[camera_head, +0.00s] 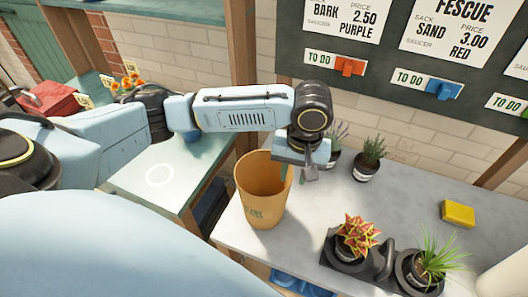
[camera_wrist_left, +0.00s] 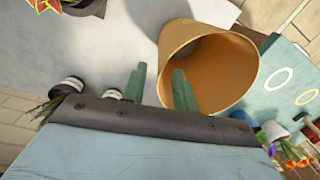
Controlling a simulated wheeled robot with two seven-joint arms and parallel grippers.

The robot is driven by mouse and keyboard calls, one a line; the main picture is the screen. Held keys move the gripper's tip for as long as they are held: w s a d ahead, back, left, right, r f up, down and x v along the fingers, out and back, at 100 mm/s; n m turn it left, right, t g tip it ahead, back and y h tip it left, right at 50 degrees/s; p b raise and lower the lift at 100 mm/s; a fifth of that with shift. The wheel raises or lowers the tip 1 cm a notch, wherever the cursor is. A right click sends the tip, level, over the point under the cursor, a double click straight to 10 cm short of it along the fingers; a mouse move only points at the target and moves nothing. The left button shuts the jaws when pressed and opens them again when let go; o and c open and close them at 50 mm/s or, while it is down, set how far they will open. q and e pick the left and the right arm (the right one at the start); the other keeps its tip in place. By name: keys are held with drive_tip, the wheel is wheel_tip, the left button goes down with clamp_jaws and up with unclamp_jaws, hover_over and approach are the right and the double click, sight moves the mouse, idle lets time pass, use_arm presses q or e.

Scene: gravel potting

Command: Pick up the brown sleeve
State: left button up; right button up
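The brown sleeve (camera_head: 262,190) is a tall, open-topped, tapered orange-brown tube with faint green lettering. It stands upright at the left edge of the grey bench. In the left wrist view the sleeve (camera_wrist_left: 230,75) shows its open mouth. My left gripper (camera_head: 299,174) is at the sleeve's right rim, pointing down. In the left wrist view the left gripper (camera_wrist_left: 159,88) has its two green fingers apart. One finger overlaps the sleeve's near side and the other is outside it. Whether either touches the wall is unclear. My right gripper is not in view.
Small potted plants (camera_head: 369,160) stand behind and right of the gripper. A dark tray (camera_head: 330,262) holds a red-yellow plant and a spiky green one. A yellow sponge (camera_head: 458,213) lies at the right. The middle of the bench is clear.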

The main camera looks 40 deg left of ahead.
use_arm(q)
drive_tip(key=f, duration=0.6)
drive_tip(key=shift+s+a, duration=0.1)
drive_tip(key=shift+a, duration=0.2)
drive_tip(key=shift+r, duration=0.1)
clamp_jaws()
